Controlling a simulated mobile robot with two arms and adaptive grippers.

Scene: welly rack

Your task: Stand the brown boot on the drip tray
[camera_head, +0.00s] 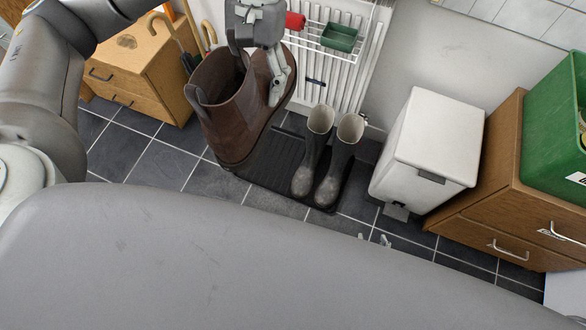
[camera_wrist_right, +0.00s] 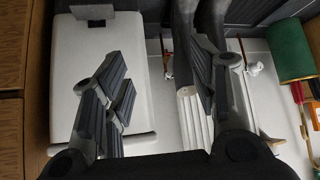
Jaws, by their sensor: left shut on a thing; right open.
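The brown boot (camera_head: 228,118) is large in the head view, its open top facing up and its lower end over the left end of the black drip tray (camera_head: 272,158). My left gripper (camera_head: 278,92) is shut on the boot at its upper right side. I cannot tell whether the boot touches the tray. A pair of grey boots (camera_head: 328,160) stands upright on the tray's right part; they also show in the right wrist view (camera_wrist_right: 184,45). My right gripper (camera_head: 375,240) shows only its fingertips in the head view; its open, empty fingers show in the right wrist view (camera_wrist_right: 160,85).
A white pedal bin (camera_head: 425,150) stands right of the tray, before a wooden cabinet (camera_head: 490,200) bearing a green crate (camera_head: 550,115). A radiator (camera_head: 335,65) with a rack holding a green dish (camera_head: 340,37) is behind. A wooden drawer unit (camera_head: 140,70) stands left. Floor tiles in front are clear.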

